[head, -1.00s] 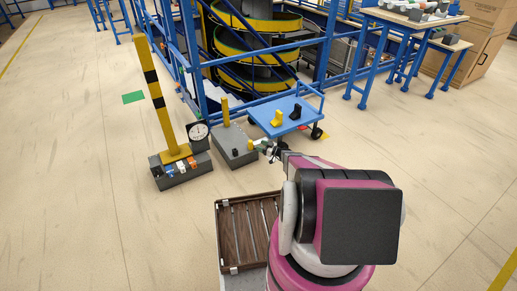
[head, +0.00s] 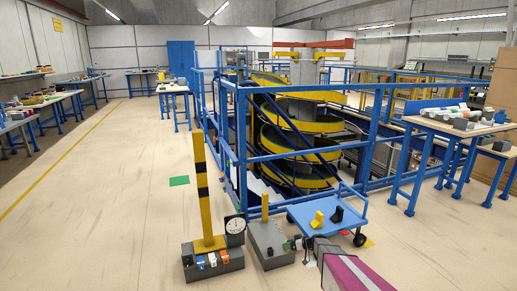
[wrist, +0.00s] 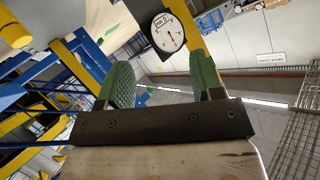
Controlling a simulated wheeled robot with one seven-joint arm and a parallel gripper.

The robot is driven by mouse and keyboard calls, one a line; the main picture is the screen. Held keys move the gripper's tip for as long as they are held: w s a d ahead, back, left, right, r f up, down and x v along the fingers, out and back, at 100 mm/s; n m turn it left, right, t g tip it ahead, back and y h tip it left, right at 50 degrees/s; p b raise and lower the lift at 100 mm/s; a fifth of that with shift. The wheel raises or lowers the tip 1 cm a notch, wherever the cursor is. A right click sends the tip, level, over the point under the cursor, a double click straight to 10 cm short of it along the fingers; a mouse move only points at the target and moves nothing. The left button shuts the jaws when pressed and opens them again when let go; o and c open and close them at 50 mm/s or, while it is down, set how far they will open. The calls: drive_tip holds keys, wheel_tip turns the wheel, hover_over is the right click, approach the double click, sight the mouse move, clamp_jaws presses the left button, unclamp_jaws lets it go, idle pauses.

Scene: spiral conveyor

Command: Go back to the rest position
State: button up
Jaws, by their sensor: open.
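My gripper (wrist: 160,88) shows in the wrist view with its two green fingers apart and nothing between them. In the head view my arm comes in from the bottom right, and the gripper (head: 300,243) is small at its end, close to the grey block and the blue cart. A round dial gauge (wrist: 166,32) appears beyond the fingers in the wrist view. The gauge also stands beside the yellow and black post in the head view (head: 235,225).
A blue cart (head: 352,210) carries a yellow and a black part. A grey block (head: 268,240) with a yellow peg stands left of it. A yellow and black post (head: 202,190) rises from a grey base. The spiral conveyor (head: 290,130) is behind blue rails. Floor at left is clear.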

drive_tip(key=s+d+r+m+g+h, duration=0.1)
drive_tip(key=s+r+m+h, duration=0.3)
drive_tip(key=s+r, duration=0.9)
drive_tip(key=s+r+m+g+h, duration=0.3)
drive_tip(key=s+r+m+h, duration=0.2)
drive_tip(key=s, duration=1.3)
wheel_tip(320, 180, up, 8)
drive_tip(key=h, duration=0.3)
drive_tip(key=shift+d+f+h, duration=0.15)
drive_tip(key=shift+d+h, duration=0.2)
drive_tip(key=shift+h, duration=0.05)
drive_tip(key=shift+d, duration=0.1)
